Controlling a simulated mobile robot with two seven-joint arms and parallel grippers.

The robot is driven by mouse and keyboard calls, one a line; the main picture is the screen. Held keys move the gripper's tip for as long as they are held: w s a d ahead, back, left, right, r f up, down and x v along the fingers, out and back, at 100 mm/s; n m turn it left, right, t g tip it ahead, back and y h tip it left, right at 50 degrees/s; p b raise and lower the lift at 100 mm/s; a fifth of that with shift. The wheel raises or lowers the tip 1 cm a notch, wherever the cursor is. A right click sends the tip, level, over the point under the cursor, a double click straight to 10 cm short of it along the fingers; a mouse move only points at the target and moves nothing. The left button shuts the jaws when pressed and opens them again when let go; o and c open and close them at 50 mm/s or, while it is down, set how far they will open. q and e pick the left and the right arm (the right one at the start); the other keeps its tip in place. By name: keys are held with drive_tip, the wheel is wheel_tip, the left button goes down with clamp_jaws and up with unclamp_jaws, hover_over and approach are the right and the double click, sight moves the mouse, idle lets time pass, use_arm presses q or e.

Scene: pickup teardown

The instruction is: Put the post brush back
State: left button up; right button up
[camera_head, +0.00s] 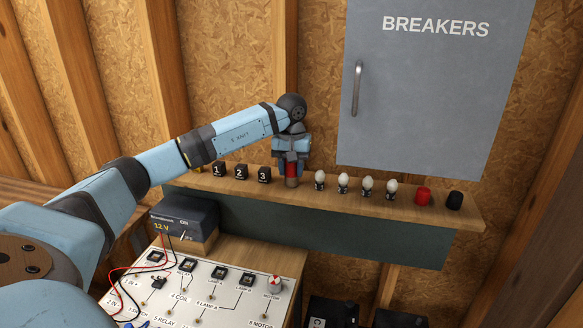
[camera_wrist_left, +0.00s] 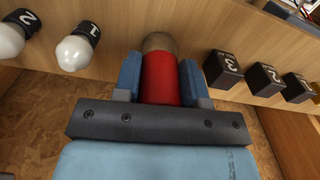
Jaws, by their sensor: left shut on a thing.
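The post brush (camera_head: 291,170) has a red body and a brownish round end. It is upright at the wooden shelf, between the block marked 3 and the first bulb. My left gripper (camera_head: 291,164) reaches down from above and is shut on its red part. In the left wrist view the two blue fingers (camera_wrist_left: 161,82) press on both sides of the red body (camera_wrist_left: 160,78), and the brownish end (camera_wrist_left: 160,42) shows beyond them. I cannot tell whether that end rests on the shelf. My right gripper is not in view.
The shelf (camera_head: 445,217) carries black numbered blocks (camera_head: 240,172), several bulbs (camera_head: 343,181), a red cap (camera_head: 423,195) and a black cap (camera_head: 454,200). A grey breaker cabinet (camera_head: 430,100) hangs above. Below are a 12 V battery (camera_head: 184,219) and a wired board (camera_head: 215,290).

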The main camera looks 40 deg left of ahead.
use_arm(q)
drive_tip(key=shift+f, duration=0.1)
drive_tip(key=o, duration=0.9)
drive_tip(key=shift+o, duration=0.2)
drive_tip(key=shift+r, duration=0.5)
wheel_tip(320, 180, up, 10)
drive_tip(key=shift+b, duration=0.95)
drive_tip(key=shift+r, duration=0.65)
